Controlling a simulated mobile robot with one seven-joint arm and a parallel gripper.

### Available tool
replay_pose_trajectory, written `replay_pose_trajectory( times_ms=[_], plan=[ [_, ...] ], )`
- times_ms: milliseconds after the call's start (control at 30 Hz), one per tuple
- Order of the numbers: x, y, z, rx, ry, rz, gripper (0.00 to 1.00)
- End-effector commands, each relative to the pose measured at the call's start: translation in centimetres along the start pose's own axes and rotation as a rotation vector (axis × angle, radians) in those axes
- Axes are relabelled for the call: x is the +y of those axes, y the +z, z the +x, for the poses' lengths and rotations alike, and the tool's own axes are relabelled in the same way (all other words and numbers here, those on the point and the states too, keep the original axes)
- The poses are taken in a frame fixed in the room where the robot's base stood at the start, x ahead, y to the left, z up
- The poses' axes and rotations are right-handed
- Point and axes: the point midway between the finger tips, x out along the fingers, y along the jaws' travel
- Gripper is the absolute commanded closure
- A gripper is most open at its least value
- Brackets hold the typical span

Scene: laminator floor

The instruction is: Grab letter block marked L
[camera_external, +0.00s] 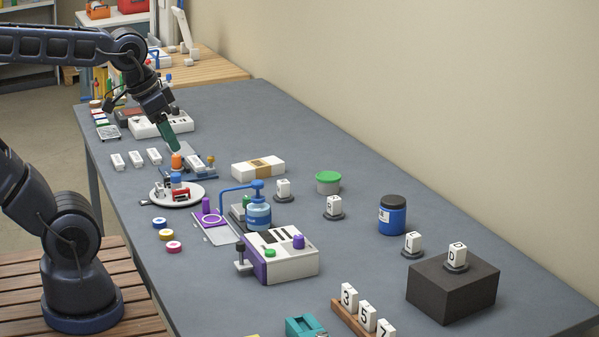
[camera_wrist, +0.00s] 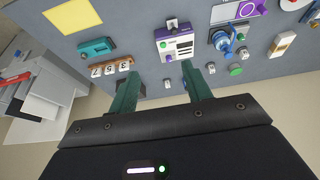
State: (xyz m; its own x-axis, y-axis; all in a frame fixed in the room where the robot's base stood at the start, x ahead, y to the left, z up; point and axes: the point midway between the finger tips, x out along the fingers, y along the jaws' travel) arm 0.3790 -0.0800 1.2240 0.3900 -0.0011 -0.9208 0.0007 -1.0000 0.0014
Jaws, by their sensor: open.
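Several white letter blocks on dark round bases stand toward the wall side of the table in the external view: one near the middle (camera_external: 283,187), one right of it (camera_external: 333,206), one farther right (camera_external: 413,242), and a D block (camera_external: 457,250) on a black box. Apart from the D, their letters are too small for me to read surely, so I cannot tell which is L. Small white blocks also show in the wrist view (camera_wrist: 211,68). My gripper (camera_external: 174,149) points down near an orange-topped item, away from these blocks. Its green fingers (camera_wrist: 160,92) are apart and empty.
The black box (camera_external: 452,289), blue jar (camera_external: 392,215), green-lidded tub (camera_external: 328,182) and white box (camera_external: 258,168) stand near the blocks. A purple-and-white machine (camera_external: 279,257), blue pump bottle (camera_external: 258,210) and number-block rack (camera_external: 352,319) lie nearer the front. Bare table (camera_external: 362,271) shows between them.

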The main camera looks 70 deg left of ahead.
Motion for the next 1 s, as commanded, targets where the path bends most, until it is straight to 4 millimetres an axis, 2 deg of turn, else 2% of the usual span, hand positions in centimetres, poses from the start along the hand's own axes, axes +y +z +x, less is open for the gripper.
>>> replay_pose_trajectory(
  times_ms=[533,667,767,1000],
  plan=[
    [0.0,0.0,0.0,0.000,0.000,0.000,0.47],
    [0.1,-0.6,0.0,-0.005,0.004,-0.016,0.47],
    [0.2,-2.1,0.0,-0.018,0.013,-0.056,0.47],
    [0.7,-8.1,0.6,-0.071,0.048,-0.226,0.47]
  ],
)
